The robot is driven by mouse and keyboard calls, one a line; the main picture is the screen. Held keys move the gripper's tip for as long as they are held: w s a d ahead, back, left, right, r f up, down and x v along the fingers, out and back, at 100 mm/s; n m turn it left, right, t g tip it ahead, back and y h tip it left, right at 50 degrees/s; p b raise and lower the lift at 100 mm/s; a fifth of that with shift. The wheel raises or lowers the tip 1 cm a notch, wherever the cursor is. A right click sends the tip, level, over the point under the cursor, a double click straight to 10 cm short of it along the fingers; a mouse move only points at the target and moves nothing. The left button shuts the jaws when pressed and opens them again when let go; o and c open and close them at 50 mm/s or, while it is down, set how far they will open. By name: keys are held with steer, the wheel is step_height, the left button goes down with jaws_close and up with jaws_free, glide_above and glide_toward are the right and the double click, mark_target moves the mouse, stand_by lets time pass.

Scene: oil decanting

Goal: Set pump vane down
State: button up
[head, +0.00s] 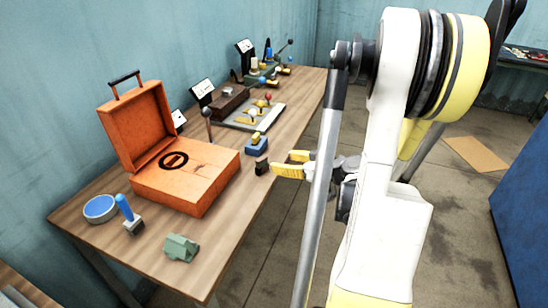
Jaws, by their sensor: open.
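My gripper (282,162) is at the right edge of the workbench (225,240) in the head view. Its yellow fingers are apart and point left toward the bench. A small dark block (261,166), which looks like the pump vane, stands on the bench edge just left of the fingertips. I see nothing between the fingers. I cannot tell whether a fingertip touches the block.
An open orange case (186,176), a blue-handled tool (127,211), a blue round dish (100,208) and a green block (181,248) lie nearer. A blue block with a yellow top (256,145) and a tray with knobs (252,115) stand behind.

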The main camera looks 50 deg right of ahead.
steer(key=w+a+r+g+y, duration=0.1)
steer(key=a+r+g, duration=0.1)
steer(key=a, duration=0.7)
steer(key=w+a+r+g+y, duration=0.1)
steer(key=w+a+r+g, duration=0.1)
steer(key=a, duration=0.8)
steer(key=s+a+r+g+h, duration=0.2)
steer(key=s+a+r, duration=0.1)
steer(key=s+a, duration=0.8)
steer(key=a, duration=0.3)
steer(key=shift+a+r, duration=0.15)
steer(key=shift+a, duration=0.2)
